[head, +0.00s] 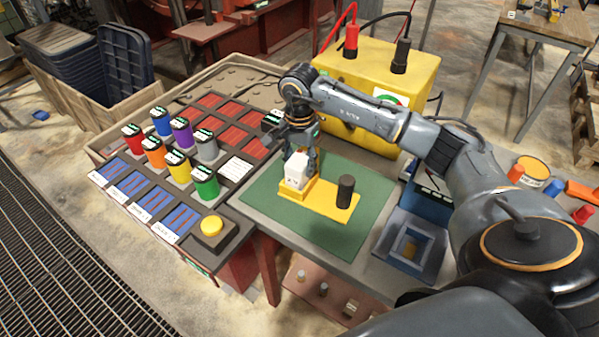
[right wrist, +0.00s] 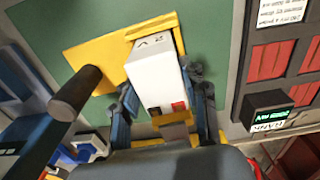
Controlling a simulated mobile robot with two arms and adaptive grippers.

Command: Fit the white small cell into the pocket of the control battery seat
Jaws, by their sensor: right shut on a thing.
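The white small cell (head: 296,167) is a white box marked "2 V" on one face in the right wrist view (right wrist: 152,68). My right gripper (head: 304,150) is shut on it, with a finger on either side. The control battery seat (head: 325,203) is a yellow plate with a raised block at its left end and a black upright cylinder (head: 345,190) at its right. The cell is upright at the raised block. I cannot tell whether its lower end is inside the pocket or just above it. The seat also shows in the right wrist view (right wrist: 96,52). My left gripper is not in view.
The seat lies on a green mat (head: 335,240). A large yellow battery box (head: 375,75) stands behind. A blue-grey tray (head: 410,245) is at right.

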